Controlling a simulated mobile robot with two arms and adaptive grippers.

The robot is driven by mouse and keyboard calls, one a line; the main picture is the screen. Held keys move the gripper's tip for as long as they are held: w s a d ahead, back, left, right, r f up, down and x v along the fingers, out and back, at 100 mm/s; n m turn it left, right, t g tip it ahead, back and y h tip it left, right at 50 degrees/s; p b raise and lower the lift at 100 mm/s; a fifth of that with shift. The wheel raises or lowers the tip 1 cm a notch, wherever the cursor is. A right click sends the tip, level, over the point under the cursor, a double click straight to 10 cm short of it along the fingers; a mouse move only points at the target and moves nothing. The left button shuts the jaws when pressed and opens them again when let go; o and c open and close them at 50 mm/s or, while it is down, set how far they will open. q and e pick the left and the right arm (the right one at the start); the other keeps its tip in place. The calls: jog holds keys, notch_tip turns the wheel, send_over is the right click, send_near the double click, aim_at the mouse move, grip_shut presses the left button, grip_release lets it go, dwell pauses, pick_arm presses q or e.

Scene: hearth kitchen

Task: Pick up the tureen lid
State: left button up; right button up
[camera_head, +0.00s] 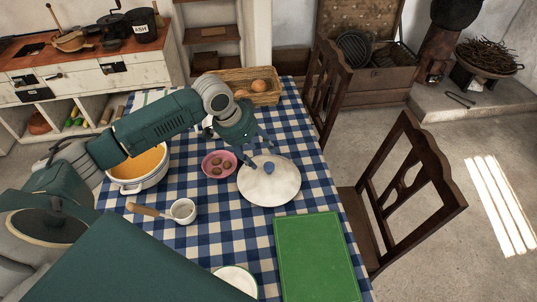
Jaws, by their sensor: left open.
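The tureen lid (262,188) is a round, pale disc with a small blue knob (269,168). It lies on the blue-and-white checked tablecloth (208,240), right of the middle of the table. My left gripper (259,155) is just above the far side of the lid, with its fingers apart and pointing down near the knob. Nothing shows between the fingers. The white tureen (128,187), with orange soup (148,166) in it, stands at the left, partly behind my left arm. My right gripper does not show.
A pink bowl (208,170) with brown pieces sits just left of the lid. A ladle (183,211) lies nearer the left. A green board (318,260) lies in front of the lid. A basket with eggs (250,96) stands behind. Wooden chairs (405,195) line the right side.

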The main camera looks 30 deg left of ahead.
pick_arm(q)
jog(key=p, duration=0.1)
send_over(269, 165)
jog(key=s+a, duration=0.1)
jog(key=s, duration=0.1)
notch_tip(269, 165, down, 4)
jog(key=p+x, duration=0.1)
jog(key=x, duration=0.1)
jog(key=p+x, duration=0.1)
jog(key=x, duration=0.1)
jog(key=shift+s+f, duration=0.15)
jog(key=shift+f, duration=0.2)
jog(key=shift+w+f, duration=0.2)
jog(key=shift+f, duration=0.3)
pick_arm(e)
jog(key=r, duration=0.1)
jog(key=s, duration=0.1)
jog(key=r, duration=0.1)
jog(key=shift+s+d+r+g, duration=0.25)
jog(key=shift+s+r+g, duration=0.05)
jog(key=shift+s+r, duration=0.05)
pick_arm(q)
jog(key=c, duration=1.2)
grip_shut()
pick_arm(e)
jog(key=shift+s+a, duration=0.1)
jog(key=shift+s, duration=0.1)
pick_arm(q)
jog(key=shift+r, duration=0.1)
